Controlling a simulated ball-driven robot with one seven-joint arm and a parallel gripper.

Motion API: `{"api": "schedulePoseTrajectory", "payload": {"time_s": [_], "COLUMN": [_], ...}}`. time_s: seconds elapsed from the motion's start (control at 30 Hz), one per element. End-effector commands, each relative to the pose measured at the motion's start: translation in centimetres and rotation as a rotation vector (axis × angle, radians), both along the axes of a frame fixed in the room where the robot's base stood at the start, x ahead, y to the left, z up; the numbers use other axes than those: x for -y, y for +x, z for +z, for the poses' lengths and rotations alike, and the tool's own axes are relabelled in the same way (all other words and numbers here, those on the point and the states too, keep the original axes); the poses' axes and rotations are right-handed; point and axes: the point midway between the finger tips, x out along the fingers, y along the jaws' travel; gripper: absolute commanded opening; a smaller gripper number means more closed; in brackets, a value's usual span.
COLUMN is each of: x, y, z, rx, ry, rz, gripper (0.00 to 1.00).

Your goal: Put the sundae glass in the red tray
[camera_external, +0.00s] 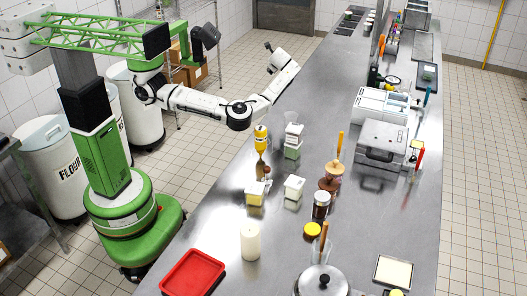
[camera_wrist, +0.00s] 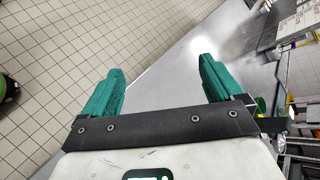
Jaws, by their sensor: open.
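The red tray (camera_external: 193,272) lies flat at the near left edge of the steel counter in the external view, and it looks empty. I cannot pick out the sundae glass for certain. A small tan-and-brown vessel (camera_external: 330,174) stands mid-counter and may be it; a clear glass with a wooden stick (camera_external: 322,250) stands nearer. My gripper (camera_external: 268,46) is raised at the far left side of the counter, well away from the tray and these vessels. In the wrist view my gripper (camera_wrist: 160,85) has its two teal fingers wide apart, with nothing between them.
A yellow bottle (camera_external: 261,138), lidded tubs (camera_external: 293,187), a dark jar (camera_external: 321,205), a cream candle-like cylinder (camera_external: 250,241) and a lidded pot (camera_external: 321,281) crowd the near counter. A grey machine (camera_external: 382,143) stands at the right.

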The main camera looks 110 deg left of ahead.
Motion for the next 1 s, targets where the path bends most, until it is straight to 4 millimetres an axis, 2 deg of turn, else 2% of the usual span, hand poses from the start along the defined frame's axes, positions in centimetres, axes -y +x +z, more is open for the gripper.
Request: {"api": "schedulePoseTrajectory", "payload": {"time_s": [0.03, 0.1, 0.2, 0.27, 0.4, 0.53, 0.67, 0.77, 0.87, 1.0], "x": [-1.6, -3.1, -4.1, -4.2, -2.9, 0.0, 4.0, 7.7, 11.8, 17.3], "y": [-1.9, -3.5, -4.7, -4.8, -3.0, 0.5, 4.5, 7.2, 8.6, 8.5], "z": [2.0, 4.8, 8.6, 10.7, 14.8, 15.9, 13.6, 9.6, 4.4, -3.1], "rx": [-0.047, -0.100, -0.177, -0.225, -0.349, -0.459, -0.553, -0.607, -0.640, -0.650], "ry": [0.130, 0.307, 0.528, 0.653, 0.917, 1.091, 1.163, 1.142, 1.055, 0.864], "rz": [0.015, 0.005, -0.045, -0.095, -0.288, -0.557, -0.881, -1.156, -1.431, -1.749], "gripper": [0.93, 0.93, 0.93, 0.93, 0.93, 0.93, 0.93, 0.93, 0.93, 0.93]}}
